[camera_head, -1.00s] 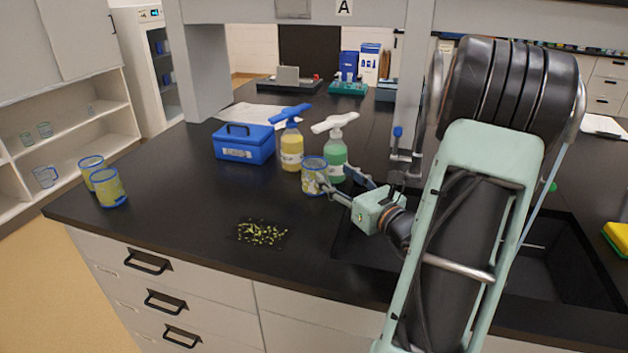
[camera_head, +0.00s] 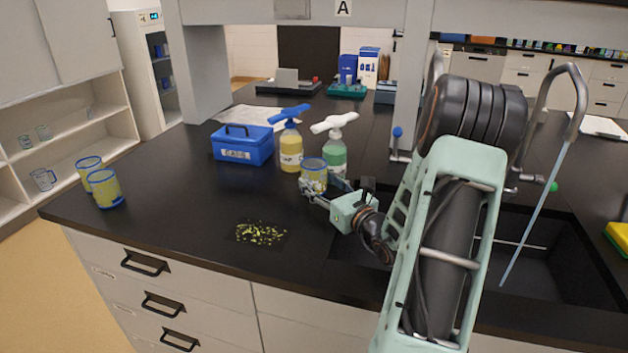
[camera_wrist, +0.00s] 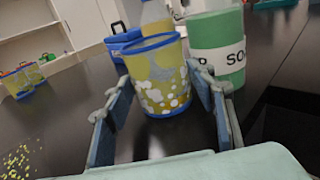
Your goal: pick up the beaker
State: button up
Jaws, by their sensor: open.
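The beaker (camera_head: 314,170), clear with a blue rim and base and yellow and white specks, stands upright on the black bench in front of the soap bottles. In the wrist view the beaker (camera_wrist: 157,78) is straight ahead, between the fingertips. My gripper (camera_head: 322,188) is open, low over the bench. In the wrist view my gripper (camera_wrist: 160,88) has one finger on each side of the beaker's near part, and I see no firm hold. The beaker's lower part is partly hidden by the fingers in the head view.
A yellow bottle (camera_head: 291,148) and a green soap bottle (camera_head: 334,157) stand close behind the beaker. A blue box (camera_head: 243,148) is to the left. Two similar beakers (camera_head: 105,188) stand far left. Yellow-green bits (camera_head: 260,233) lie in front; a sink (camera_head: 540,255) is at right.

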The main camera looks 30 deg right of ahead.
jog(key=shift+c, duration=0.4)
jog(key=c, duration=0.7)
jog(key=shift+o, duration=0.2)
jog(key=shift+r, duration=0.15)
jog(key=shift+r, duration=0.55)
jog(key=s+a+r+p, duration=0.1)
jog(key=s+r+p, duration=0.1)
jog(key=s+r, duration=0.9)
jog(key=shift+s+a+r+p, duration=0.3)
jog(key=shift+s+p, duration=0.05)
jog(key=shift+s, duration=1.1)
